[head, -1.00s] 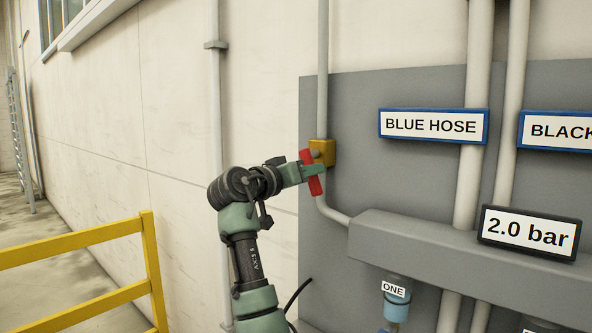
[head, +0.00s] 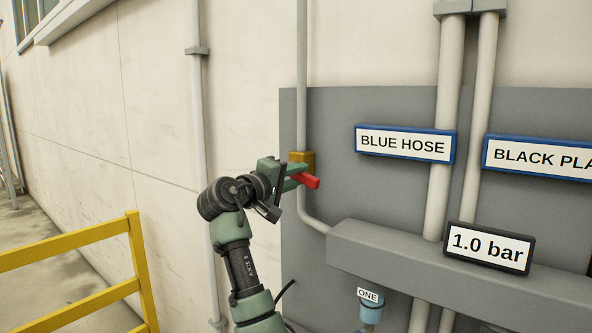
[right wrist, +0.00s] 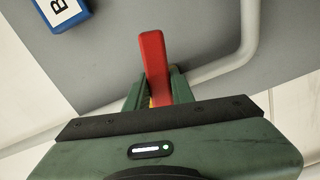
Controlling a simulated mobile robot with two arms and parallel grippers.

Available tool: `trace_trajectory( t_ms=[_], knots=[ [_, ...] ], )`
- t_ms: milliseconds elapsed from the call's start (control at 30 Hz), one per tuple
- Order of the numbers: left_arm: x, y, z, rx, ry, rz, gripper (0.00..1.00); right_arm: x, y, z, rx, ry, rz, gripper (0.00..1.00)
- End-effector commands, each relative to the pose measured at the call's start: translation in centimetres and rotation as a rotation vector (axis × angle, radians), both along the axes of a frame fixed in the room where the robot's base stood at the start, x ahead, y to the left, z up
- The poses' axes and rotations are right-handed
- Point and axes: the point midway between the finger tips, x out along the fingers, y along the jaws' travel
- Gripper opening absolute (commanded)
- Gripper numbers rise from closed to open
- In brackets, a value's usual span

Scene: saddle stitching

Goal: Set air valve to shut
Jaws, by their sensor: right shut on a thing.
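The air valve has a yellow body (head: 306,157) on the grey pipe at the panel's left edge. Its red handle (head: 311,182) points right and slightly down in the head view, across the pipe's upright run. My right gripper (head: 292,175) is shut on the handle and hides part of it. In the right wrist view the red handle (right wrist: 152,55) stands up between the fingers of my right gripper (right wrist: 157,88), with a little yellow behind. The display (head: 488,247) reads 1.0 bar. My left gripper is not in view.
A grey box rail (head: 430,262) runs along the panel below the signs. The BLUE HOSE sign (head: 404,144) hangs right of the valve. A yellow railing (head: 75,254) stands at lower left. A cup labelled ONE (head: 370,305) hangs below the rail.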

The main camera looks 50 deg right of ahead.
Motion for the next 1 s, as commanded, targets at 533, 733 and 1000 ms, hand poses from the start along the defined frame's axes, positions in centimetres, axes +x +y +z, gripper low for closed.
trace_trajectory(
  t_ms=[533,733,1000],
  knots=[
    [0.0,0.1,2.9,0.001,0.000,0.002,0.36,-0.1,0.0,1.2,-0.025,0.251,0.000,0.00],
    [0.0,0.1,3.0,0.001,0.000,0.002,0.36,-0.1,0.0,1.2,-0.026,0.268,0.000,0.00],
    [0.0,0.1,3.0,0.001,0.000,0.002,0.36,-0.1,0.0,1.2,-0.027,0.270,0.000,0.00]
  ],
)
